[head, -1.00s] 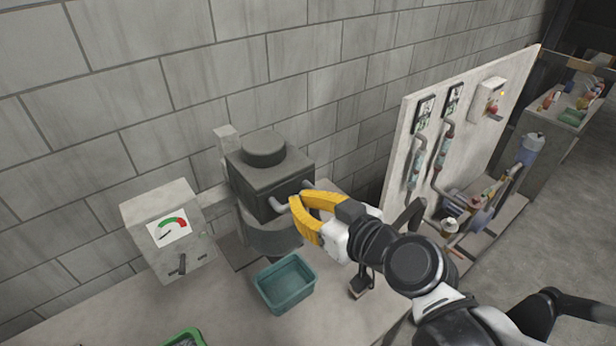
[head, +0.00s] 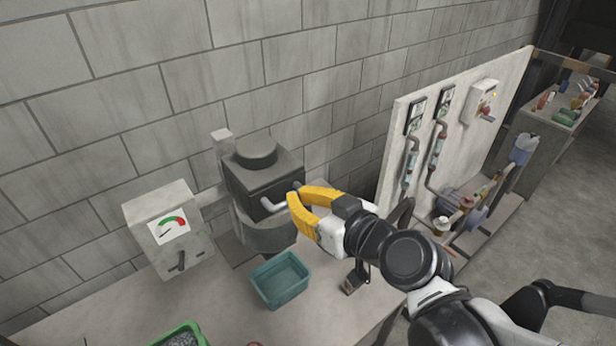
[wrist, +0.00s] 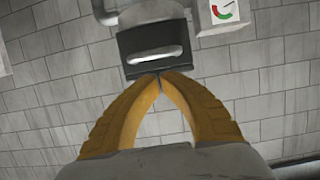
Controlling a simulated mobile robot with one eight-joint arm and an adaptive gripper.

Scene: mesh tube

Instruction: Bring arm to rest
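My gripper (head: 294,198) has two yellow curved fingers. In the wrist view their tips meet (wrist: 160,76) with nothing visible between them, so it is shut and empty. It is raised in front of a dark grey box-shaped machine (head: 258,182) by the wall. The machine's pale bar handle (head: 271,204) lies just beyond the fingertips. In the wrist view the whole handle (wrist: 155,57) shows clear of the fingers. My arm reaches in from the lower right of the head view.
A teal bin (head: 281,283) stands on the bench below my gripper. A gauge box (head: 168,230) is at left, a green bin (head: 182,336) at the front. A pale panel with pipes (head: 457,130) stands at right. A small dark object (head: 352,282) lies near the bench edge.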

